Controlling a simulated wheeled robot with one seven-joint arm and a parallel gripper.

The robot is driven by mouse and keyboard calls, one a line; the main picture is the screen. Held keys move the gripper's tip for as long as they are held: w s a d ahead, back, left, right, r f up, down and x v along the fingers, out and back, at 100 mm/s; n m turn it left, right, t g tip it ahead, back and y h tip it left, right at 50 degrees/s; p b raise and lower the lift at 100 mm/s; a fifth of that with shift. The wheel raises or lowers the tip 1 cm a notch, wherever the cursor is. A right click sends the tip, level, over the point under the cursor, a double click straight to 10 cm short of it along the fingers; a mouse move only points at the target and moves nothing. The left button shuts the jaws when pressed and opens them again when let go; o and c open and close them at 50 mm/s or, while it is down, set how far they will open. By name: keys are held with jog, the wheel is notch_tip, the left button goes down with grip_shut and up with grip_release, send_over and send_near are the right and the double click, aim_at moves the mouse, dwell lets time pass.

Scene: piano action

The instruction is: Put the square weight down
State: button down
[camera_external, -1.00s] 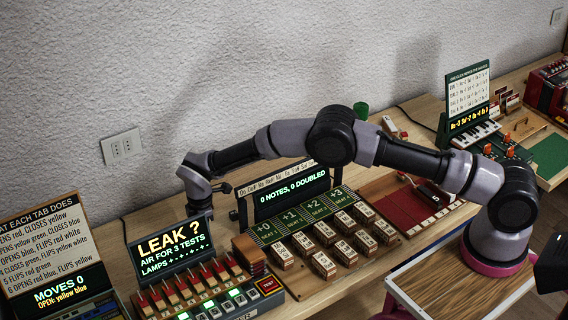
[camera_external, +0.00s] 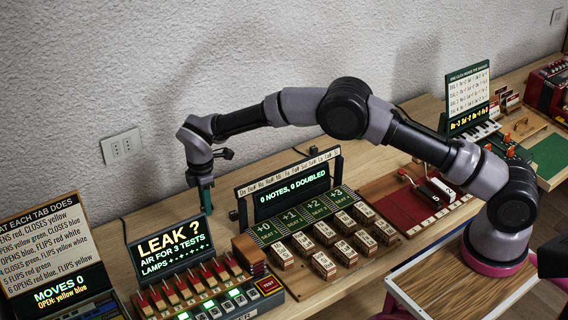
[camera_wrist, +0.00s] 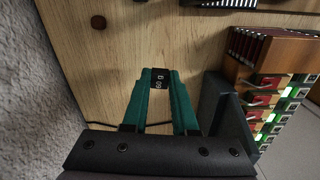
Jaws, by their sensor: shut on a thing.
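My gripper (camera_wrist: 158,85) has green fingers and is shut on a small dark square weight (camera_wrist: 158,79) with pale markings on its face. The weight sits between the fingertips in the wrist view, over the bare wooden bench. In the external view my gripper (camera_external: 206,200) points down just behind the LEAK sign (camera_external: 172,247). Its fingertips are close to the sign's top right corner, and the weight cannot be made out there. I cannot tell the gap between the weight and the bench.
Bare bench (camera_wrist: 105,70) lies around the weight, with the wall (camera_wrist: 25,90) at left. The back of a dark panel (camera_wrist: 222,110) and a row of levers (camera_wrist: 280,85) stand at right. The notes display (camera_external: 290,190) is right of my gripper.

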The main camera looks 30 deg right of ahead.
jog(key=w+d+n, duration=0.1)
jog(key=w+d, duration=0.3)
jog(key=d, duration=1.6)
jog(key=w+d, duration=0.3)
jog(key=d, duration=1.8)
jog(key=f, duration=0.2)
jog(key=d+f, duration=0.1)
jog(key=f, duration=0.2)
jog(key=shift+d+f, duration=0.1)
jog(key=shift+f, duration=2.3)
jog(key=shift+f, duration=0.1)
jog(key=c, duration=0.7)
grip_release()
